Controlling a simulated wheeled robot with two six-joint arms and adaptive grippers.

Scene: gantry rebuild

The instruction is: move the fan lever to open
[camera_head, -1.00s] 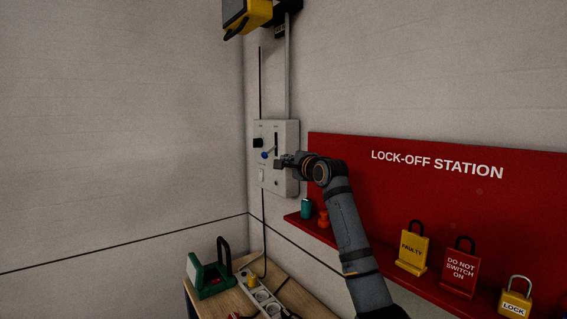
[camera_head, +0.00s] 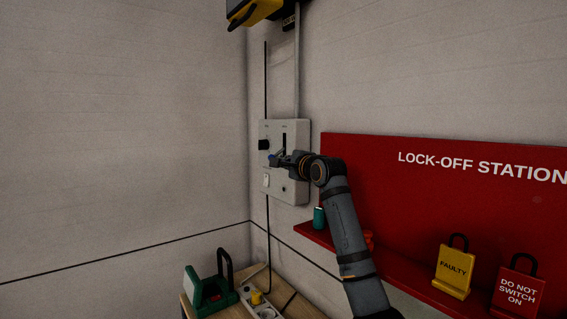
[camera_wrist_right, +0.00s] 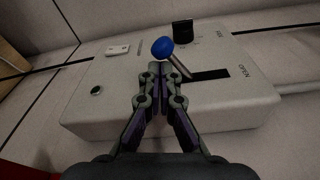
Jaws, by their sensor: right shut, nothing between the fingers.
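The fan lever has a blue ball knob (camera_wrist_right: 162,47) on a thin metal shaft (camera_wrist_right: 180,66). The shaft rises from a dark slot (camera_wrist_right: 210,75) in a pale control box (camera_wrist_right: 115,72). The word OPEN is printed beyond the slot's right end in the right wrist view, and the shaft stands at the slot's other end. My right gripper (camera_wrist_right: 160,72) is shut and empty, its tips close beside the knob and shaft. I cannot tell whether they touch. In the head view the gripper (camera_head: 277,160) partly hides the lever at the box (camera_head: 298,190). My left gripper is not in view.
A black knob (camera_head: 264,145) and a white switch (camera_head: 266,181) are on the same box. A red lock-off board (camera_head: 370,170) with a shelf and padlocks is at the right. Below is a wooden table with a green case (camera_head: 205,292) and a socket strip.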

